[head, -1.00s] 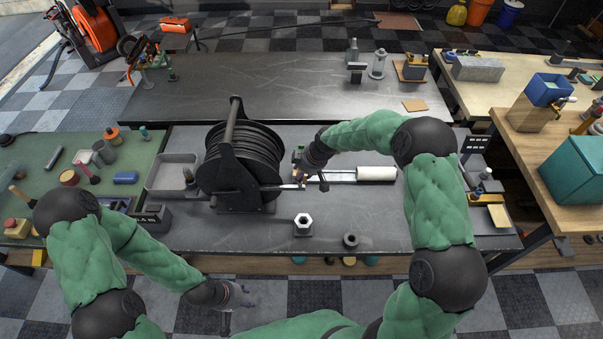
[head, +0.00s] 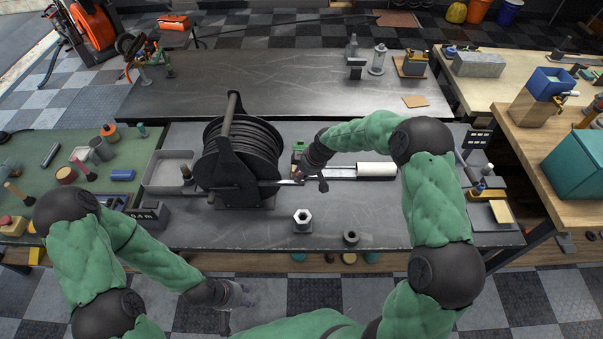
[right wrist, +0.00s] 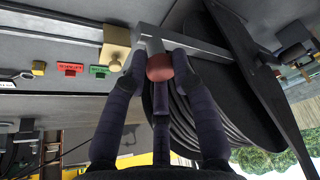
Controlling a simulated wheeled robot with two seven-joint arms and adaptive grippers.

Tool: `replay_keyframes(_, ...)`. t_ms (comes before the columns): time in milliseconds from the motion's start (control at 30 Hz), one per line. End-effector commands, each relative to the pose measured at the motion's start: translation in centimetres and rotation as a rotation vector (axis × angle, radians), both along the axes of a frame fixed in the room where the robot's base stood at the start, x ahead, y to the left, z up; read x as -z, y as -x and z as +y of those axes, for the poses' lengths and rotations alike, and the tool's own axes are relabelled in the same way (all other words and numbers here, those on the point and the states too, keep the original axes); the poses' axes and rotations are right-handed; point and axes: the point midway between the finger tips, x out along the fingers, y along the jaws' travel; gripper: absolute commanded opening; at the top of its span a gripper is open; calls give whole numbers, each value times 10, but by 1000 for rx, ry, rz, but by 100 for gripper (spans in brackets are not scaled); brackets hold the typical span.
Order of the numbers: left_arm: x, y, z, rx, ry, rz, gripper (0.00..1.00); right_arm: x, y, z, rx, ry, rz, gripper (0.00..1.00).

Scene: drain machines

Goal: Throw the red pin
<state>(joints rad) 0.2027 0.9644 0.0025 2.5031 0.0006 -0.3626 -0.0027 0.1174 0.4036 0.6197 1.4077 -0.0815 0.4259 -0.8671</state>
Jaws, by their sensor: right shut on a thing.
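The red pin shows in the right wrist view as a rounded red knob (right wrist: 160,67) on a grey metal bar mechanism beside the cable drum. My right gripper (right wrist: 160,72) has its fingers closed around the knob. In the head view my right gripper (head: 301,178) is at the right side of the black cable drum (head: 240,150), at the end of a metal bar, and hides the pin there. My left gripper (head: 232,308) hangs low in front of the bench, away from the drum. Its fingers are too small and dark to read.
A brass-coloured block (right wrist: 117,47) is close to the fingers in the wrist view. A white roller (head: 376,170) lies right of my gripper. A grey tray (head: 168,178) is left of the drum.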

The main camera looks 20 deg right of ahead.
Motion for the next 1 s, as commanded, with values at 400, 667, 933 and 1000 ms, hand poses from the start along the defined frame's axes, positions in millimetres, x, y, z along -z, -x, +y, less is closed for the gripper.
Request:
replay_keyframes(400,-1,0,0,0,0,-1,40,1,1,2,-2,0,2,50)
replay_keyframes(667,-1,0,0,0,0,-1,40,-1,1,0,-1,0,0,50)
replay_keyframes(933,-1,0,0,0,0,-1,40,-36,9,-10,1,1,-5,50)
replay_keyframes(1000,-1,0,0,0,0,-1,40,-49,14,-13,0,0,-3,50)
